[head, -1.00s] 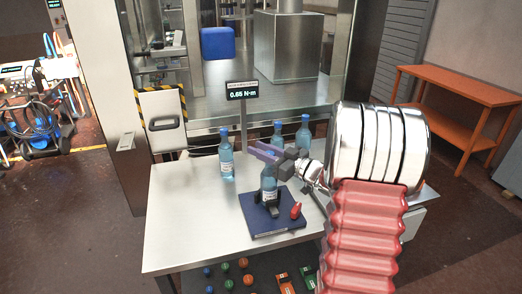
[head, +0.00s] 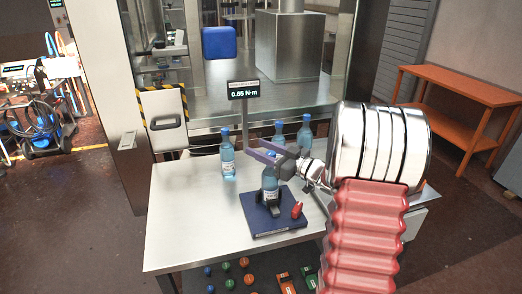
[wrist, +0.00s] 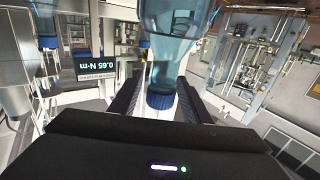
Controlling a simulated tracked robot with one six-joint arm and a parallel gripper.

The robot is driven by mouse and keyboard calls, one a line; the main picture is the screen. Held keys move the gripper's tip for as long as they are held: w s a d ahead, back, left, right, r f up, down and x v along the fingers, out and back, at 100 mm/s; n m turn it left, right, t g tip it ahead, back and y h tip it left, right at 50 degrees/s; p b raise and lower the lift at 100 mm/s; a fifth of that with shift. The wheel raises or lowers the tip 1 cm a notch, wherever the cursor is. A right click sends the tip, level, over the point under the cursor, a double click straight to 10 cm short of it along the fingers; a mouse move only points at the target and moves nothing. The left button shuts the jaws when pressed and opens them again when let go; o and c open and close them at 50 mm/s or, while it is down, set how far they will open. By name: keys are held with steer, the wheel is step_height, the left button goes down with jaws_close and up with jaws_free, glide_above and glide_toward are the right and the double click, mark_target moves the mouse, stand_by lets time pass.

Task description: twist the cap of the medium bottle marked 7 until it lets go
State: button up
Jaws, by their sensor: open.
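A blue-tinted bottle (head: 270,179) stands upright in a dark clamp on a navy base (head: 262,222). Its label is too small to read a number. My gripper (head: 258,150) is open at the bottle's top, its two fingers spread apart. The blue cap (wrist: 161,97) sits on the bottle's neck and shows between the fingers in the wrist view, with visible space beside it. The bottle (wrist: 176,38) appears upside down in that view. In the head view the fingers mostly hide the cap.
Another blue-capped bottle (head: 227,160) stands behind left; two more, one here (head: 304,137), stand behind right. A display (head: 242,91) on a post reads 0.65 N·m. A red object (head: 297,210) is on the base's right side. The table's left part (head: 180,215) is clear.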

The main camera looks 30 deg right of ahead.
steer(key=shift+s, duration=0.1)
steer(key=v, duration=1.3)
steer(key=shift+s+d, duration=0.15)
steer(key=shift+s, duration=0.1)
